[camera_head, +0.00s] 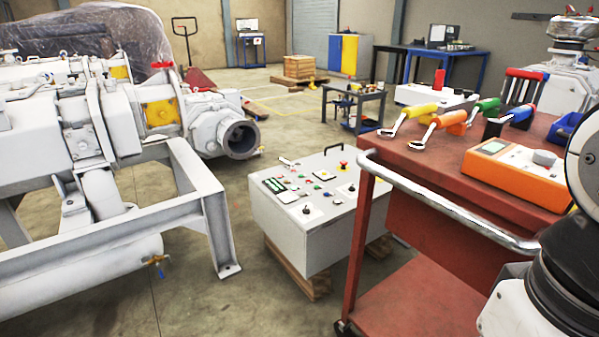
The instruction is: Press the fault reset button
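A light grey control panel box (300,225) stands on a wooden pallet in the middle of the view. Its sloped top carries several small green, red and white buttons (295,180), black knobs, a small display (274,185) and a red emergency-stop knob on a yellow base (343,165). The labels are too small to read, so I cannot tell which button is the fault reset. Part of my arm shows at the right edge, beside the red cart. My gripper is outside the view.
A red tool cart (430,180) with a metal handle (440,205) stands right of the panel, holding wrenches (440,122) and an orange meter (515,170). A large white vacuum machine (90,150) with a grey frame fills the left. Floor between machine and panel is clear.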

